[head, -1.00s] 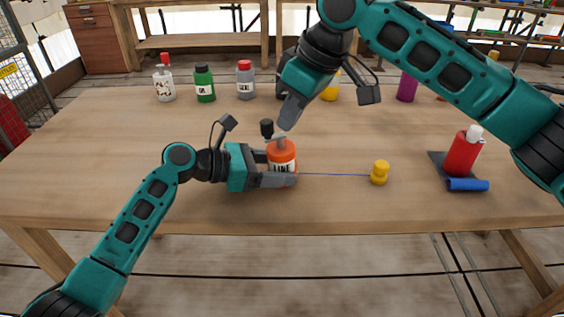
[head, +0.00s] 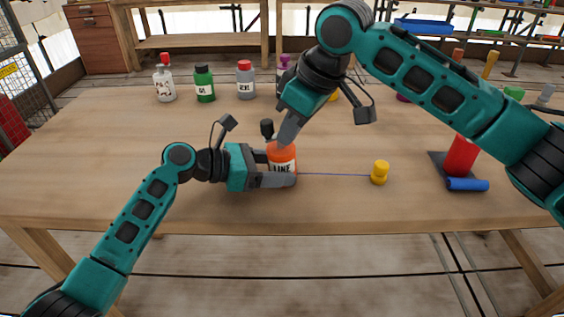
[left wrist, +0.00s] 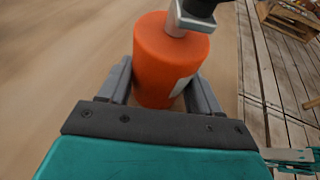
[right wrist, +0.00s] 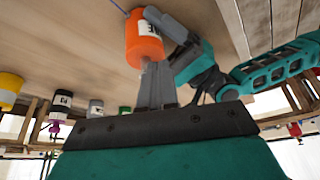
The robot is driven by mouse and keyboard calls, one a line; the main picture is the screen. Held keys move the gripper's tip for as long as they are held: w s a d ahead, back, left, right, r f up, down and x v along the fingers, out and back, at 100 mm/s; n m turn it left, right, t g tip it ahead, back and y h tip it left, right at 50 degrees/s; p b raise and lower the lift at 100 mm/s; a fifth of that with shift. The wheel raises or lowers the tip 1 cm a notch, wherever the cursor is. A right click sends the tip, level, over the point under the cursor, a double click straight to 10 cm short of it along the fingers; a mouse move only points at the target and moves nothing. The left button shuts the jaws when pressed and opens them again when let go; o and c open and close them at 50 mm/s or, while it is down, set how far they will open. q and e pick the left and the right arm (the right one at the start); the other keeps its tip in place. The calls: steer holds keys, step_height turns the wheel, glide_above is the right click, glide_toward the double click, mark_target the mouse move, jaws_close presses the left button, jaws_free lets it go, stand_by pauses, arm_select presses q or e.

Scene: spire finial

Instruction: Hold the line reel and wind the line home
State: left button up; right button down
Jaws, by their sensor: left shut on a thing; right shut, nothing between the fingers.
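The orange line reel (head: 283,152), labelled LINE, stands upright on the table. My left gripper (head: 280,168) is shut around its body; the left wrist view shows the reel (left wrist: 168,58) between both fingers. A crank arm with a black knob (head: 267,128) sits on top, and the knob shows in part in the left wrist view (left wrist: 202,5). A thin blue line (head: 335,174) runs from the reel to a yellow knobbed piece (head: 379,173). My right gripper (head: 284,140) is shut and empty, its tips at the reel's top beside the crank; contact is unclear.
A red bottle (head: 461,156) and a blue cylinder (head: 467,184) are at a dark mat on the right, partly behind my right arm. White (head: 164,84), green (head: 204,86) and grey (head: 245,84) bottles stand along the back. The left of the table is clear.

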steer(key=shift+w+a, duration=0.1)
steer(key=shift+a, duration=0.05)
stand_by(0.4)
steer(key=shift+w+a, duration=0.45)
steer(key=shift+a, duration=0.5)
steer(key=shift+w+a, duration=0.1)
steer(key=shift+a, duration=0.15)
stand_by(0.4)
steer(key=shift+d, duration=0.2)
steer(key=shift+s+d, duration=0.15)
steer(key=shift+s, duration=0.05)
step_height(320, 180, up, 7)
stand_by(0.8)
stand_by(0.3)
